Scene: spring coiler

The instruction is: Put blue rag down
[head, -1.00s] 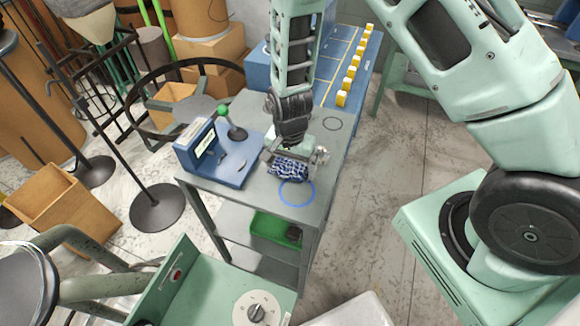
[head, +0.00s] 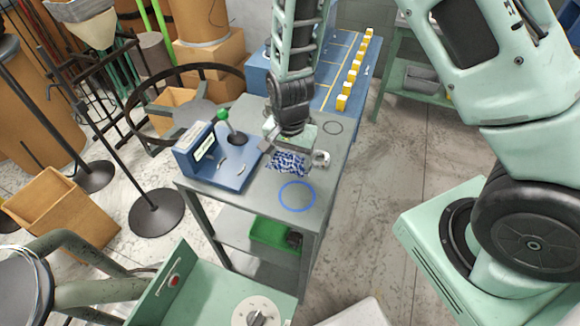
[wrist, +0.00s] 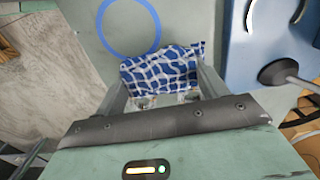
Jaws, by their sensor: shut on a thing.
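The blue rag (head: 288,162) is a blue and white checked cloth. It is held at my gripper (head: 292,158) over the grey table (head: 262,196), behind the blue ring marking (head: 297,183). In the wrist view the rag (wrist: 163,68) spans between the two fingers of my gripper (wrist: 170,92), which are shut on it. The blue ring (wrist: 129,27) shows beyond the rag, to its upper left there. I cannot tell whether the rag touches the table top. Part of the rag's near edge is hidden by my gripper.
A blue device (head: 213,157) with a green-knobbed lever (head: 223,113) stands left of the rag. A blue surface with several yellow blocks (head: 343,101) is further back. A green bin (head: 270,234) sits on the lower shelf.

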